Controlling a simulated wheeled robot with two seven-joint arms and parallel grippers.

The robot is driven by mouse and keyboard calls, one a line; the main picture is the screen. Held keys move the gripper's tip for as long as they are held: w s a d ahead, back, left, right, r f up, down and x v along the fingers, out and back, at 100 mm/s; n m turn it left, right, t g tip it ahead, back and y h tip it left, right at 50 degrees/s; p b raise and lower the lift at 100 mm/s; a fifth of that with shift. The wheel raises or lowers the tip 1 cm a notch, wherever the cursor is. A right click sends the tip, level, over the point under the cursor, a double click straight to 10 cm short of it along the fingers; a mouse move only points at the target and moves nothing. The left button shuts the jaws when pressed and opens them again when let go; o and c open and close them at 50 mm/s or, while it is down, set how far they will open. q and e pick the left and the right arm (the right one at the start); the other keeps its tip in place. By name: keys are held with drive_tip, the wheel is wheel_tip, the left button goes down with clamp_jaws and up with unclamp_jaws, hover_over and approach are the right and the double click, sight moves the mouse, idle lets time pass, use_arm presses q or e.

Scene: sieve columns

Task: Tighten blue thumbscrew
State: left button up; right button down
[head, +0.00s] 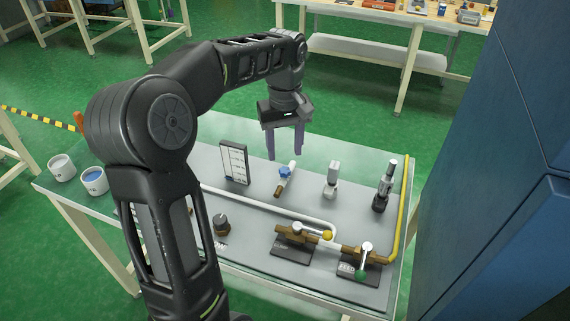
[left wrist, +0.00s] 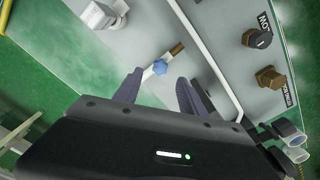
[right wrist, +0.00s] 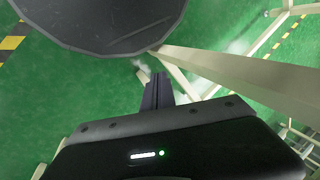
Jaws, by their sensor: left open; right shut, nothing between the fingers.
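The blue thumbscrew (head: 285,171) is a small lobed knob on a short white and brass fitting (head: 291,168) on the grey panel, right of the white chart. It also shows in the left wrist view (left wrist: 160,67), between and beyond my fingertips. My left gripper (head: 285,154) is open and empty, pointing down above and behind the thumbscrew, apart from it. In the left wrist view my left gripper (left wrist: 158,82) has its purple fingers either side of the knob's line of sight. My right gripper (right wrist: 157,78) is shut and empty over the green floor, out of the head view.
Brass valves with a yellow knob (head: 327,236) and a green knob (head: 361,274) are nearer. A white chart (head: 234,163) stands left. A blue cabinet (head: 500,200) bounds the right side.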

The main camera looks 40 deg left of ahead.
sight(285, 170)
use_arm(q)
wheel_tip(285, 170, down, 6)
drive_tip(key=shift+c, duration=0.3)
clamp_jaws()
idle(0.4)
